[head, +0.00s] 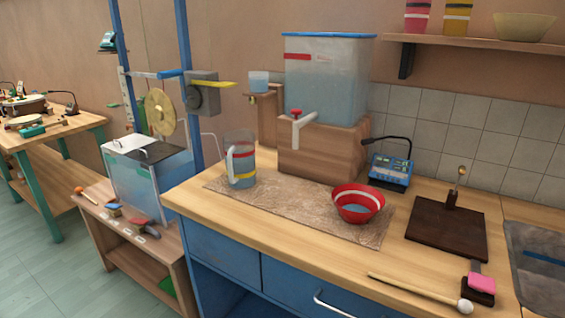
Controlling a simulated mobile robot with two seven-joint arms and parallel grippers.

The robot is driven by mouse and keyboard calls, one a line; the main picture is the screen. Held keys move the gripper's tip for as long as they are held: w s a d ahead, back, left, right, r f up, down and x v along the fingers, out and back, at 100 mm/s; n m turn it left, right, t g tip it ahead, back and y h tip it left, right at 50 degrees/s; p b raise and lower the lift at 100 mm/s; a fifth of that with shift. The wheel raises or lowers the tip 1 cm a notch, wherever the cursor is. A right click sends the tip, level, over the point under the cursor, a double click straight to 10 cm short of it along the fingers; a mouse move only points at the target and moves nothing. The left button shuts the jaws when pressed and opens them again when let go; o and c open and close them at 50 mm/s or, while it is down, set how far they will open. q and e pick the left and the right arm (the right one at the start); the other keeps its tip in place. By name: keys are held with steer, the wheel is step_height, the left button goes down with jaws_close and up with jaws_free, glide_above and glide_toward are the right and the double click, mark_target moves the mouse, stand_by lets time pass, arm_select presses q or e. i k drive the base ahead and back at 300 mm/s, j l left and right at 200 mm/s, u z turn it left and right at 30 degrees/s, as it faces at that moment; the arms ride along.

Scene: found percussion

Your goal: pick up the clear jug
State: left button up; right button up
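The clear jug (240,160) stands upright at the left end of a brown mat on the wooden counter. It is see-through, with a red band and a yellow band, and its handle is on the left side facing me. It seems to hold some liquid, but the level is hard to tell. Neither of my grippers shows in the head view.
A red bowl (358,204) sits on the mat (290,211) right of the jug. Behind stands a large water tank (325,85) on a wooden block, its tap (297,125) jutting forward. Left are blue posts with a brass disc (160,112). A mallet (420,293) lies in front.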

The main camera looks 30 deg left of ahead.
mark_target(239, 145)
steer(key=j+z, duration=0.35)
steer(key=k+j+z, duration=0.15)
steer(key=j+z, duration=0.15)
steer(key=j, duration=0.2)
steer(key=k+j+z, duration=0.1)
steer(key=j, duration=0.2)
steer(key=k+j+z, duration=0.1)
steer(key=j, duration=0.2)
steer(key=k+j+z, duration=0.1)
steer(key=j, duration=0.2)
steer(key=k+j, duration=0.15)
steer(key=j, duration=0.15)
steer(key=k+j, duration=0.1)
steer(key=j, duration=0.15)
steer(key=k+j+z, duration=0.1)
steer(key=j, duration=0.2)
